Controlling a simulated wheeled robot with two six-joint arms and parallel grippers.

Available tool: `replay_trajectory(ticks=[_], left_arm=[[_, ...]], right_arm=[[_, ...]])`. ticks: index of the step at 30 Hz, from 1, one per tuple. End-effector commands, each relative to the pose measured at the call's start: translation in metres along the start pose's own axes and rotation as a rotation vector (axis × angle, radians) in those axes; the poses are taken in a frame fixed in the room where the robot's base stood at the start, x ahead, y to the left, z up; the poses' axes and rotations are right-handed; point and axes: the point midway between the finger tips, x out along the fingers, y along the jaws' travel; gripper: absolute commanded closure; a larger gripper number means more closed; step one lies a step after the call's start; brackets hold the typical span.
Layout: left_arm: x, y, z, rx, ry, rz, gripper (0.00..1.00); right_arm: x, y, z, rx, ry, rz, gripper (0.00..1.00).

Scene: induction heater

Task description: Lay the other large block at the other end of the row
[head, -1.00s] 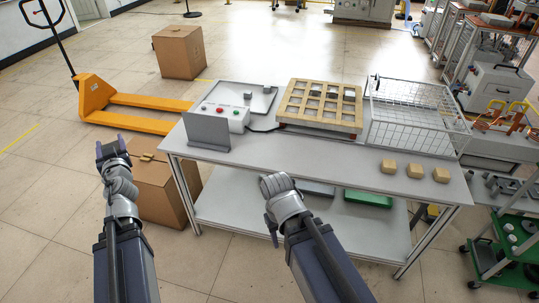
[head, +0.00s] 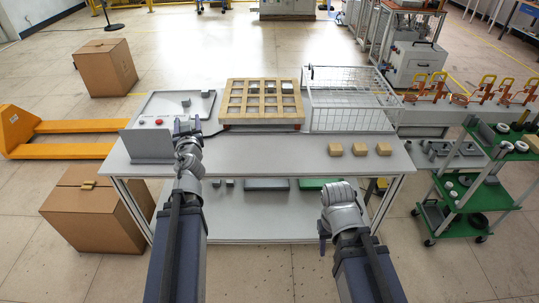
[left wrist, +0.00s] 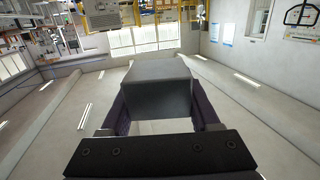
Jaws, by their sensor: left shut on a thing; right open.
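My left gripper (head: 187,127) is shut on a dark grey block (left wrist: 155,88), seen large between its fingers in the left wrist view. In the head view this gripper is over the left part of the table, by the heater's control box; the held block is hard to make out there. My right gripper (head: 325,240) is open and empty, in front of the table's front edge. A row of tan blocks (head: 359,149) sits on the table at the right, apart from both grippers. A wooden compartment tray (head: 262,119) holds a few grey pieces.
A grey plate (head: 160,101) with small grey pieces lies behind the left gripper. A grey upright panel (head: 148,146) stands at its left. A wire basket (head: 350,120) is behind the tan blocks. The table top (head: 265,155) is bare in front of the tray.

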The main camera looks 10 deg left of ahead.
Motion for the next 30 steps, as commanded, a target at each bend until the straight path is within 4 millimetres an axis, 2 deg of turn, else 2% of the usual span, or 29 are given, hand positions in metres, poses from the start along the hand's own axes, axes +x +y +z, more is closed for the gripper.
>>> replay_trajectory(ticks=[1, 18, 24, 30], left_arm=[[0.0, 0.005, 0.018, 0.0, 0.0, 0.01, 1.0], [-0.007, 0.092, 0.178, 0.009, 0.0, 0.167, 1.0], [-0.012, 0.118, 0.222, 0.012, 0.0, 0.216, 1.0], [-0.016, 0.134, 0.247, 0.013, 0.001, 0.246, 1.0]], right_arm=[[0.018, -0.002, -0.001, 0.0, 0.0, 0.0, 0.5], [0.176, -0.017, -0.01, -0.001, 0.0, 0.0, 0.5], [0.22, -0.021, -0.013, -0.001, 0.0, 0.0, 0.5], [0.245, -0.023, -0.014, -0.001, 0.0, 0.0, 0.5]])
